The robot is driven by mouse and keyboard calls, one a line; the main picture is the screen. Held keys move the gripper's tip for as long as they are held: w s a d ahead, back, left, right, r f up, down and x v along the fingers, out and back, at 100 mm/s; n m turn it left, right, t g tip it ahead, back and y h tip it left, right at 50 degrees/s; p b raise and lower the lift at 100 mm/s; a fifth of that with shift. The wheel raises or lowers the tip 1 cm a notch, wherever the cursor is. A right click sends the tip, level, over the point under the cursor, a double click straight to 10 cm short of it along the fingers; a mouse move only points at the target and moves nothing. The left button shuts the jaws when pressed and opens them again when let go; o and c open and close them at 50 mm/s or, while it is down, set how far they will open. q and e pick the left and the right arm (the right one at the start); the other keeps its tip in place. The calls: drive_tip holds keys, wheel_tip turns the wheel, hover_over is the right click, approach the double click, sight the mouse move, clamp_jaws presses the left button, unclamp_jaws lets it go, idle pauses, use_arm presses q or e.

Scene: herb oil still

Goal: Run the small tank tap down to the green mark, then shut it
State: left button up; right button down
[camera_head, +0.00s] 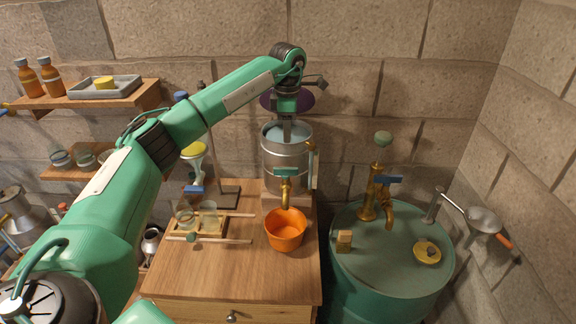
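The small metal tank (272,150) stands upright on the wooden cabinet, open at the top with bluish liquid showing inside. A pale sight tube (311,170) with a brass fitting runs up its right side; I cannot make out a green mark on it. The brass tap (285,192) with a teal handle (286,172) is on the tank's front. An orange bucket (286,232) stands below the spout; any stream is too small to tell. My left gripper (287,137) points down over the tank's opening, its fingertips not clear. My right gripper is not in view.
A large green drum (370,265) with a second brass tap (369,205) stands at right. A wooden rack (211,230) with small glass jars lies left of the bucket. Wall shelves (130,95) are at left. The cabinet's front top (220,285) is clear.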

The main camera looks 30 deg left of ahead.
sight(288, 168)
use_arm(q)
wheel_tip(288, 168, down, 12)
drive_tip(key=p, duration=0.3)
drive_tip(key=shift+r+p, duration=0.1)
drive_tip(key=shift+p, duration=0.3)
drive_tip(key=shift+f, duration=0.45)
drive_tip(key=shift+c, duration=0.2)
clamp_jaws()
